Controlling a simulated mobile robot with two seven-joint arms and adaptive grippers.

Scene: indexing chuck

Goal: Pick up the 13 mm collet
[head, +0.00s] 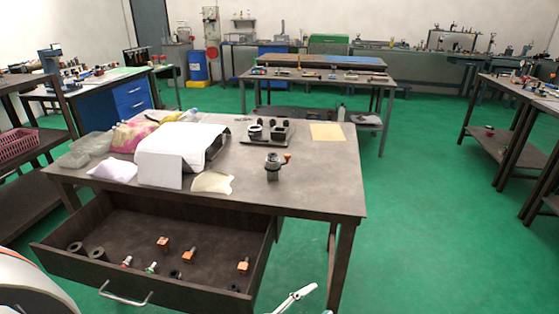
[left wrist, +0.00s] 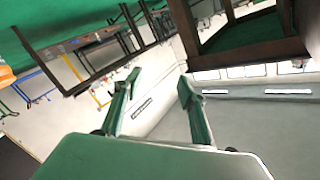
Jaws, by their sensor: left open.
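The open drawer (head: 215,221) under the workbench holds several small parts in the head view. Among them are orange-and-metal pieces (head: 189,255), dark rings (head: 97,253) and small dark pieces (head: 175,274). No size marking is readable, so I cannot tell which is the 13 mm collet. A pale gripper finger, apparently of my left gripper (head: 300,298), shows at the bottom edge, right of the drawer. In the left wrist view the left gripper (left wrist: 155,88) is open and empty, with only the room beyond.
The bench top (head: 320,180) carries a white cover (head: 185,145), clear containers (head: 90,145), cloths and a plate with dark round parts (head: 268,130). The drawer handle (head: 125,297) juts forward. Green floor (head: 410,230) is free right of the bench. Other benches stand beyond.

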